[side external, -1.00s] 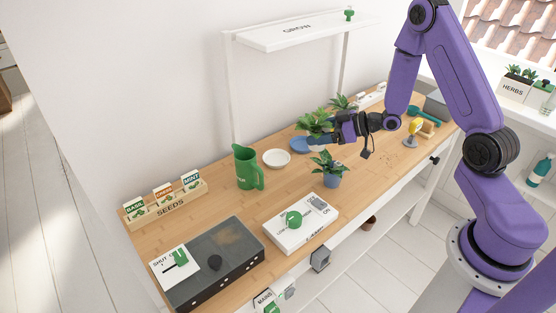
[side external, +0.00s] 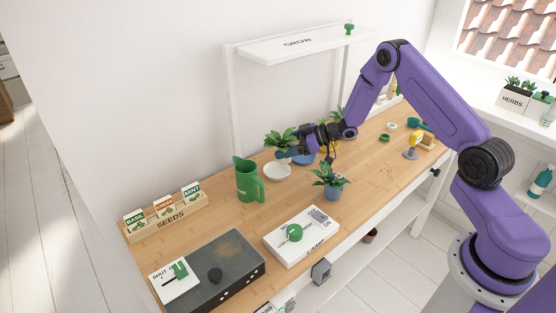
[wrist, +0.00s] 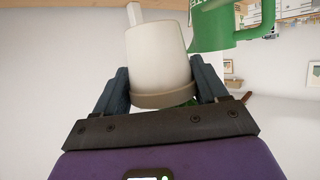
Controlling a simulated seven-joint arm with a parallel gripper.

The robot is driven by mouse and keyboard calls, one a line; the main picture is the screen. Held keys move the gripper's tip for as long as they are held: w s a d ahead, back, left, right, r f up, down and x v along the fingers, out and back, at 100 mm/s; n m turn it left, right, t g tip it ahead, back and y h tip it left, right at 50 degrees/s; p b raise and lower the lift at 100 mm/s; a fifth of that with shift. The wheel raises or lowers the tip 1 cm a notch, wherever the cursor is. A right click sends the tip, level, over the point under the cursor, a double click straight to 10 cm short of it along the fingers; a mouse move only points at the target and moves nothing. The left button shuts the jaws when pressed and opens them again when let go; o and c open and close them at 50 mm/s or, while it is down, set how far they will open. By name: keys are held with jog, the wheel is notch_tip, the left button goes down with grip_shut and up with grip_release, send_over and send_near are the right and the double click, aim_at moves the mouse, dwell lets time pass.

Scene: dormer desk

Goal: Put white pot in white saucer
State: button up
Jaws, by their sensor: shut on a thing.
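My gripper (side external: 290,151) is shut on the white pot (wrist: 160,60), which sits between both fingers in the wrist view. The pot's leafy green plant (side external: 280,139) shows above the gripper in the side view; the fingers mostly hide the pot there. The white saucer (side external: 277,172) lies on the desk just below and in front of the held plant in the side view. Its surface looks empty. The gap between pot and saucer cannot be judged exactly.
A green pitcher (side external: 247,182) stands close to the saucer's left. A blue saucer (side external: 304,159) lies to its right, partly behind my gripper. A plant in a blue pot (side external: 332,191) stands in front. The white shelf (side external: 300,42) is above.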

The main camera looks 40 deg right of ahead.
jog(key=w+f, duration=0.1)
jog(key=f, duration=0.1)
jog(key=w+f, duration=0.2)
jog(key=shift+w+f, duration=0.1)
jog(key=shift+w, duration=0.2)
jog(key=shift+f, duration=1.55)
jog(key=shift+f, duration=0.1)
jog(key=o, duration=1.2)
